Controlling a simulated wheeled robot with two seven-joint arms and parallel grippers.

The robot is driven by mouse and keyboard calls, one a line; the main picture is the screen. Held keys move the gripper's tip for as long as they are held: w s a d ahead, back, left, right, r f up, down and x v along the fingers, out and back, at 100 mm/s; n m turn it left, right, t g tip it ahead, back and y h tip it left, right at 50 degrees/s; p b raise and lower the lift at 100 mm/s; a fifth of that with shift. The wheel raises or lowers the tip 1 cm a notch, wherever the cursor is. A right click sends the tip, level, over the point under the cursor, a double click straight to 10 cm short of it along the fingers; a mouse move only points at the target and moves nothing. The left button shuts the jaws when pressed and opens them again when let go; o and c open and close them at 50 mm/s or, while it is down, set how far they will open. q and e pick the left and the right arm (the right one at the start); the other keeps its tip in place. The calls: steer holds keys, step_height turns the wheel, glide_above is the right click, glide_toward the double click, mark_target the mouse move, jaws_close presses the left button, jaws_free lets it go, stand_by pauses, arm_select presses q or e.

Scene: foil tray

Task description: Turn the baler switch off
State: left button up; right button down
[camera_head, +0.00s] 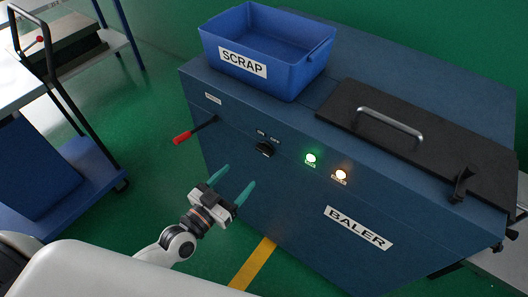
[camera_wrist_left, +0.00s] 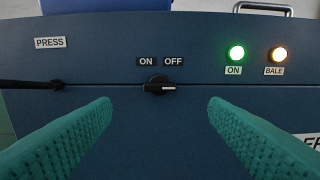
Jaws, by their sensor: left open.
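The baler switch (camera_head: 265,149) is a small black rotary knob on the blue front panel of the baler (camera_head: 300,200). In the left wrist view the knob (camera_wrist_left: 159,85) sits under the ON and OFF labels, its white pointer mark lying sideways to the right. My left gripper (camera_head: 232,181) is open and empty, in front of the panel and below the knob in the head view. In the wrist view its two teal fingers stand left and right of the knob, apart from it. My right gripper is not in view.
A green ON lamp (camera_head: 311,158) and an amber BALE lamp (camera_head: 341,175) are lit right of the knob. A red-tipped press lever (camera_head: 183,137) sticks out at left. A blue SCRAP bin (camera_head: 270,50) and black lid (camera_head: 420,125) are on top. A cart (camera_head: 80,180) stands left.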

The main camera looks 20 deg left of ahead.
mark_target(261, 152)
arm_select(q)
steer(key=x, duration=1.1)
steer(key=shift+f, duration=0.1)
steer(key=shift+c, duration=0.2)
steer(key=c, duration=1)
steer(key=shift+o, duration=0.2)
steer(key=shift+a+n, duration=0.1)
steer(key=shift+n, duration=0.3)
steer(key=n, duration=0.5)
steer(key=shift+w+p, duration=0.1)
steer(key=shift+p, duration=0.2)
steer(key=n, duration=0.5)
steer(key=shift+a+f+n, duration=0.1)
steer(key=shift+n, duration=0.6)
